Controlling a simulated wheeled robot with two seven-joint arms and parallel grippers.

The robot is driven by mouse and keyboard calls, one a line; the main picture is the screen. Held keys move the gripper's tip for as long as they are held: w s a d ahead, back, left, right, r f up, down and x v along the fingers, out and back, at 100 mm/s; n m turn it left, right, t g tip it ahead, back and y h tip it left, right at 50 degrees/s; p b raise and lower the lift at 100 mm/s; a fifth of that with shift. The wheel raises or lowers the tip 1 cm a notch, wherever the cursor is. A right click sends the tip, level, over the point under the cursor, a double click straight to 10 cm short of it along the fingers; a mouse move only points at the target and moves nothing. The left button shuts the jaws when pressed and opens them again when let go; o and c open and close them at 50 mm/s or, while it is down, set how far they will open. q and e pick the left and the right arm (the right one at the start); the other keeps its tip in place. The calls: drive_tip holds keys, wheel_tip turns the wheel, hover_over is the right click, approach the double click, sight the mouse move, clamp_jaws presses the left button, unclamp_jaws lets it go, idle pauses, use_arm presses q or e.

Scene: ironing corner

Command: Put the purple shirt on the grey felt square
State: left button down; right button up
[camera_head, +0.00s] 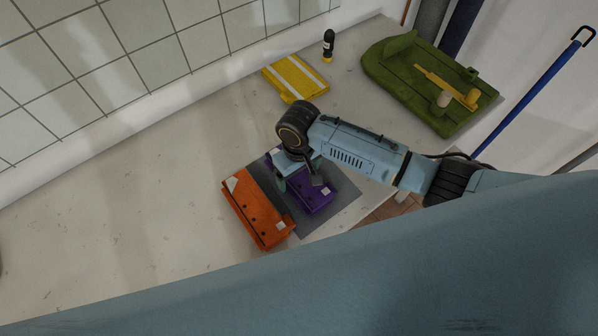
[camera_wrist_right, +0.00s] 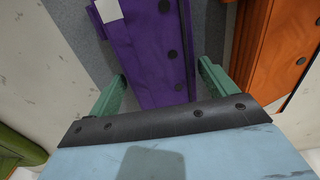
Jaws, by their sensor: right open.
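The folded purple shirt (camera_head: 313,197), with dark buttons and a pale label, lies on the grey felt square (camera_head: 343,207). My right gripper (camera_head: 299,186) is over the shirt and hides part of it. In the right wrist view the purple shirt (camera_wrist_right: 148,50) lies between the two green fingers of my open right gripper (camera_wrist_right: 163,72); whether they touch it I cannot tell. The grey felt square (camera_wrist_right: 72,35) shows beside it there. My left gripper is not in view.
A folded orange shirt (camera_head: 258,212) lies along the felt's left side, close to the purple one. The table (camera_head: 130,220) is clear at the left.

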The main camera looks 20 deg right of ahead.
wheel_tip(320, 180, up, 12)
drive_tip(key=p, duration=0.1)
drive_tip(key=shift+f+p, duration=0.15)
drive_tip(key=shift+p, duration=0.15)
